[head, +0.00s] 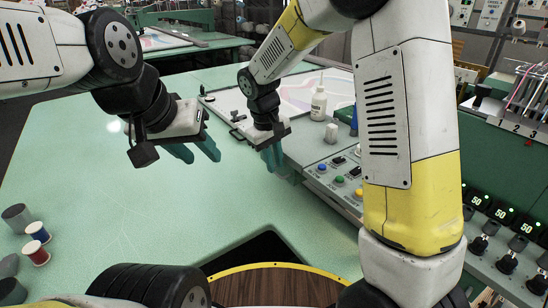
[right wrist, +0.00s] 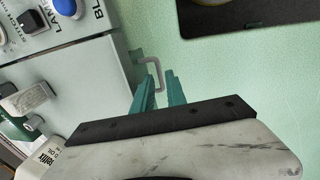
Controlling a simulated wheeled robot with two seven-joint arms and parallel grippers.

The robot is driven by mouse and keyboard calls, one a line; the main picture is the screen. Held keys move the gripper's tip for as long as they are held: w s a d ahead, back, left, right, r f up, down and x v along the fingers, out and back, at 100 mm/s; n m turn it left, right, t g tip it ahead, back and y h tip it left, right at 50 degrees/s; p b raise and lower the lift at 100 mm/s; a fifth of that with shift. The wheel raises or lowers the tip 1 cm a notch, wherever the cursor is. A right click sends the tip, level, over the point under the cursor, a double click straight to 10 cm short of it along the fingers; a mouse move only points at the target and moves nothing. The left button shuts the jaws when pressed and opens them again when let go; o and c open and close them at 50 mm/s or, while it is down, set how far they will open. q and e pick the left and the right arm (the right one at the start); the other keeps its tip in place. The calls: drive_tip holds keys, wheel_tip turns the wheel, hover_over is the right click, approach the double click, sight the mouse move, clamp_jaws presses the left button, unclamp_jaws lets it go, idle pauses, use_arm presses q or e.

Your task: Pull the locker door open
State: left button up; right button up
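In the right wrist view, a small grey U-shaped handle (right wrist: 156,70) stands out from the pale grey side panel (right wrist: 95,75) of the control console. I take this panel to be the locker door; it looks shut. My right gripper (right wrist: 156,80) has its teal fingers apart, with the handle's bar showing between the tips. I cannot tell whether they touch it. In the head view my right gripper (head: 276,160) is low at the console's left side and hides the handle. My left gripper (head: 197,150) is open and empty over the green table, left of the right one.
The green table (head: 110,190) is mostly clear. Thread spools (head: 37,232) stand at its left edge. The console top (head: 335,178) carries coloured buttons, with a white bottle (head: 318,102) behind. A dark opening (head: 255,250) and a round wooden top (head: 275,288) lie in front.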

drive_tip(key=shift+w+d+f, duration=0.1)
drive_tip(key=shift+d+f, duration=0.05)
drive_tip(key=shift+f, duration=0.4)
drive_tip(key=shift+w+d+f, duration=0.1)
drive_tip(key=shift+f, duration=0.4)
drive_tip(key=shift+c, duration=0.5)
clamp_jaws()
drive_tip(key=shift+r, duration=0.1)
